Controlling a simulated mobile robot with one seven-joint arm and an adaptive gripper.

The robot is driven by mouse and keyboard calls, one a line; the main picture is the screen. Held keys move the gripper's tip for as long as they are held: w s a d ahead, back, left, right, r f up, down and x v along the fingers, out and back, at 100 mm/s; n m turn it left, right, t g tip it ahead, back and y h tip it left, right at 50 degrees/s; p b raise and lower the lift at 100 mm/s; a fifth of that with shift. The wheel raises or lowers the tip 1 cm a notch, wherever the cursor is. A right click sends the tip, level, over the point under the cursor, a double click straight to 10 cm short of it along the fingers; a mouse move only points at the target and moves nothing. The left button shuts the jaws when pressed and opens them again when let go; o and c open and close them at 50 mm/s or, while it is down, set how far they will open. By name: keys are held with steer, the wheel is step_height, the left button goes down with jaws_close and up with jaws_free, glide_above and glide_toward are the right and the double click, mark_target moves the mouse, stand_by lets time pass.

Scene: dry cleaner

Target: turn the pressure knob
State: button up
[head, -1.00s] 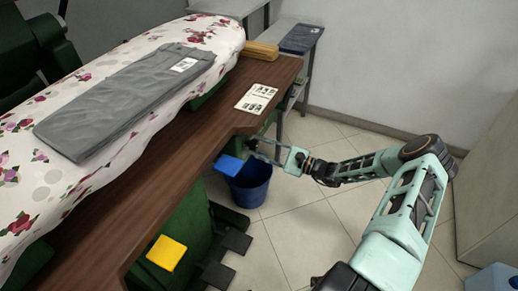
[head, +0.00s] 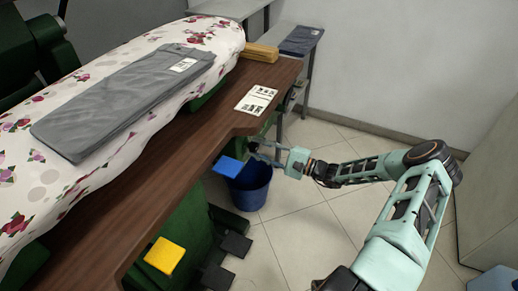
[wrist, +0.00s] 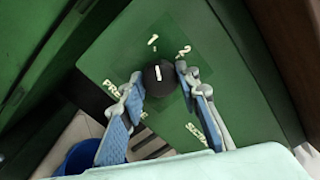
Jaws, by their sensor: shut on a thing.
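The pressure knob (wrist: 158,80) is a round black knob with a white pointer line, on a green panel (wrist: 110,55) in the wrist view. A "1" stands above it, a "2" to its upper right, and partly hidden lettering starting "PRES" to its left. The white line points up, roughly at the "1". My gripper (wrist: 160,76) has its blue-padded fingers on both sides of the knob, closed on it. In the head view my gripper (head: 265,153) is beside the table's right side, and the knob cannot be made out there.
A wooden table edge (head: 190,150) runs alongside, with a floral-covered board carrying folded grey trousers (head: 125,98). A blue pad (head: 227,167) and a yellow pad (head: 164,257) jut out below it. A blue bin (head: 252,190) stands under my gripper. Tiled floor is open to the right.

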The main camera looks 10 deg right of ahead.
steer(key=o, duration=1.2)
steer(key=shift+c, duration=0.2)
steer(key=v, duration=1.2)
